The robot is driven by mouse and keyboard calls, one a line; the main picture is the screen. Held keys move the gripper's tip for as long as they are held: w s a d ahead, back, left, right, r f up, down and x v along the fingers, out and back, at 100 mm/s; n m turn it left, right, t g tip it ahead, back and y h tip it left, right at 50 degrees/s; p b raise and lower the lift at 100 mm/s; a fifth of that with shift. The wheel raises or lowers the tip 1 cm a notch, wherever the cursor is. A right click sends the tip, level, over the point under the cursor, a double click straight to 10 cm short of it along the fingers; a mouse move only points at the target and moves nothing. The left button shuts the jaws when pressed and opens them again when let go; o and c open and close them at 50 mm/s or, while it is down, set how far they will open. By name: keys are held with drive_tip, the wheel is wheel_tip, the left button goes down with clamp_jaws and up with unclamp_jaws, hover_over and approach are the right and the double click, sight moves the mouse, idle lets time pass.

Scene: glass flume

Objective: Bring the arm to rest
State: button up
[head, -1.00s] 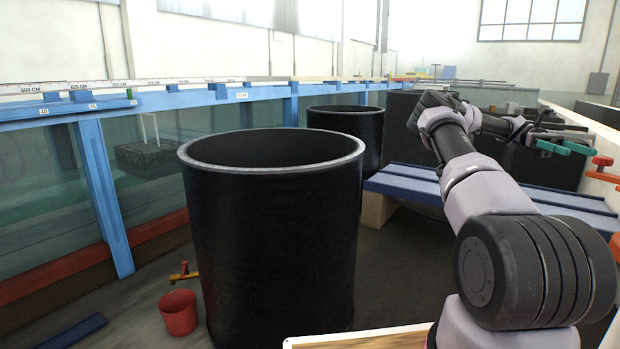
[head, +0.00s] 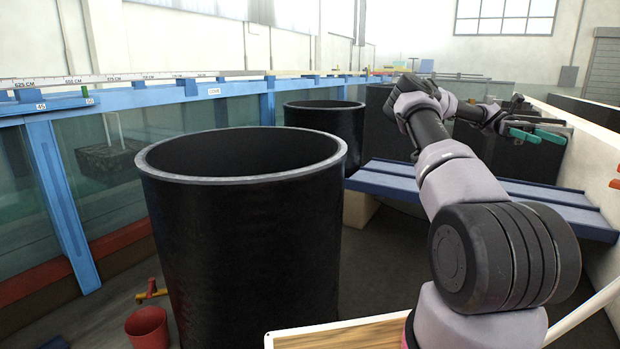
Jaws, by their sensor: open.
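My arm rises from the lower right, bends at a high elbow and reaches away toward the back right. My gripper (head: 550,126) is small and far off at its end, open, near the white-topped wall on the right. Teal clamp-like pieces (head: 526,135) show right by the fingers. I cannot tell whether they touch the gripper. I see nothing clearly held. Part of the gripper blends into the dark shapes behind it.
A large black barrel (head: 245,250) stands close in front, with a second barrel (head: 325,122) behind. A blue bench (head: 480,190) lies under my arm. The glass flume (head: 100,165) runs along the left. A red bucket (head: 147,328) sits on the floor. The white wall edge (head: 590,125) is right.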

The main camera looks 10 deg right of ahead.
drive_tip(key=a+r+t, duration=0.2)
drive_tip(key=a+t, duration=0.8)
drive_tip(key=a, duration=0.7)
drive_tip(key=s+a+r+t+h, duration=0.1)
drive_tip(key=a+r+t, duration=0.2)
drive_tip(key=a+t, duration=0.7)
drive_tip(key=a, duration=0.8)
drive_tip(key=shift+s+h, duration=0.15)
drive_tip(key=shift+h, duration=0.15)
drive_tip(key=s+a+t, duration=0.1)
drive_tip(key=a, duration=0.2)
drive_tip(key=s+a+r+m+t, duration=0.1)
drive_tip(key=s+a+t, duration=0.1)
drive_tip(key=a, duration=0.2)
drive_tip(key=s+a+r+m+t, duration=0.1)
drive_tip(key=a, duration=0.2)
drive_tip(key=shift+s+a+r+t+y, duration=0.2)
drive_tip(key=shift+a+r+t+y, duration=0.1)
drive_tip(key=shift+y, duration=0.1)
